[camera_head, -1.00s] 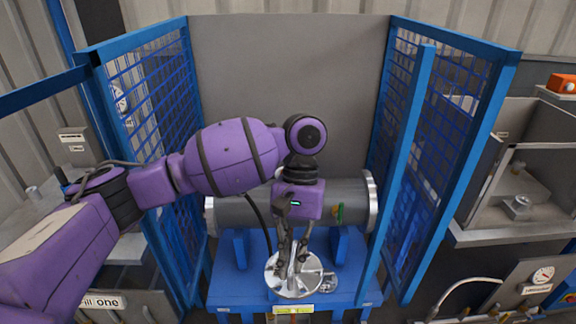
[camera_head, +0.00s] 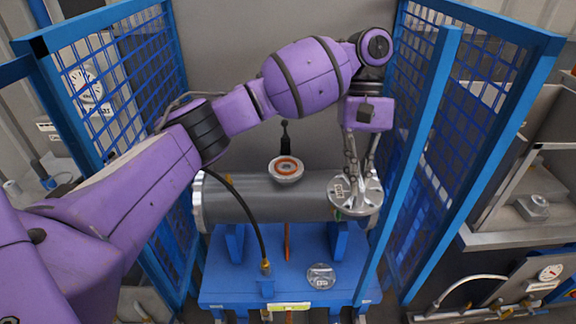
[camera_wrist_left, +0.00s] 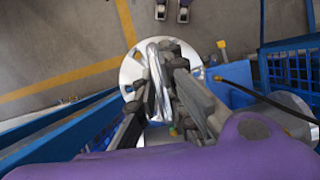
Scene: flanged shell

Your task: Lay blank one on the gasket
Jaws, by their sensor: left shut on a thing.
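My left gripper (camera_head: 358,182) is shut on a round silver flanged disc, which looks like blank one (camera_head: 343,203). The disc hangs at the right end of the grey cylindrical shell, in front of or over it; I cannot tell whether they touch. In the left wrist view the fingers (camera_wrist_left: 165,95) grip a raised part in the middle of the disc (camera_wrist_left: 132,72). The gasket (camera_head: 286,166) is an orange-brown ring on the flange on top of the shell (camera_head: 265,200), left of the gripper and uncovered. My right gripper is not in view.
A blue stand (camera_head: 225,285) carries the shell, with another small clear or silver disc (camera_head: 321,276) on it. A black hose runs down to its brass fitting (camera_head: 266,266). Blue mesh panels (camera_head: 115,95) close in both sides.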

